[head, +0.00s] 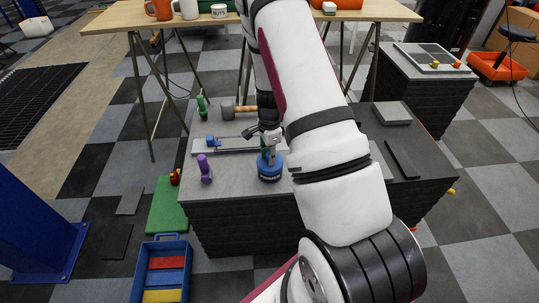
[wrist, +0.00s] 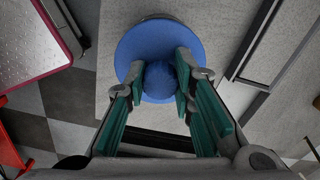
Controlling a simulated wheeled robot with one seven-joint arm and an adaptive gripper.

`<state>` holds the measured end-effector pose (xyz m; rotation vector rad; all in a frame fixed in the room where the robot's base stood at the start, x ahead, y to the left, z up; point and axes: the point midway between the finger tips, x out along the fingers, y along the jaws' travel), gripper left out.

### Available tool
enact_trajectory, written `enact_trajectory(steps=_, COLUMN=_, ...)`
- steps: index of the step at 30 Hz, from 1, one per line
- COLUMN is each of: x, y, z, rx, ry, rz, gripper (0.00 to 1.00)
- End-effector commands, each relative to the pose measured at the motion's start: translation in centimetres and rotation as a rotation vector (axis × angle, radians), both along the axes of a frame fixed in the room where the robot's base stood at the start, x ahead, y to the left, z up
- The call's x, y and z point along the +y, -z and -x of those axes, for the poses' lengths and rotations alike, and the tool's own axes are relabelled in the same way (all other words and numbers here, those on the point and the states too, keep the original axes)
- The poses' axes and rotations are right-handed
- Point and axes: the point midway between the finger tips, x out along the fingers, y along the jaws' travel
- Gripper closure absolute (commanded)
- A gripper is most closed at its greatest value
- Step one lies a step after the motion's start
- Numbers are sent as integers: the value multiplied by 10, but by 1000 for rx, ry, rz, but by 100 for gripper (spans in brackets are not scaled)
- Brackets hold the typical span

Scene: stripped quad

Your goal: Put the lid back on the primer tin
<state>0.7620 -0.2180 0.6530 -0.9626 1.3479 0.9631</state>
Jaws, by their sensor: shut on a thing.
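The primer tin (head: 270,177) is a short blue can with a label band, standing near the front edge of the grey block-like bench (head: 230,208). The lid is a blue disc with a round knob; it fills the upper middle of the wrist view (wrist: 128,50). My gripper (wrist: 159,82) is shut on the lid's knob, with a teal-padded finger on each side. In the head view my gripper (head: 268,147) is right above the tin. The lid is at the tin's top there, but I cannot tell whether it is seated or slightly above. The lid hides the tin's opening.
A purple object (head: 205,170) stands left of the tin. Behind are a blue-ended clamp (head: 213,142), a mallet (head: 228,110) and a green object (head: 203,106). A dark flat bar (head: 402,158) lies at right. A blue crate (head: 141,268) stands on the floor.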

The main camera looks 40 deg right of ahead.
Motion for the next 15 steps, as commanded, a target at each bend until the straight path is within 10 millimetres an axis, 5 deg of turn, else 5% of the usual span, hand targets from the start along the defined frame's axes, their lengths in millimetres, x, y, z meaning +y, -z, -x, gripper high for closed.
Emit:
enact_trajectory(steps=8, x=0, y=0, z=0, rx=0, ry=0, rz=0, gripper=96)
enact_trajectory(steps=9, x=0, y=0, z=0, rx=0, ry=0, rz=0, gripper=68)
enact_trajectory(steps=11, x=0, y=0, z=0, rx=0, ry=0, rz=0, gripper=54)
enact_trajectory(steps=15, x=0, y=0, z=0, rx=0, ry=0, rz=0, gripper=54)
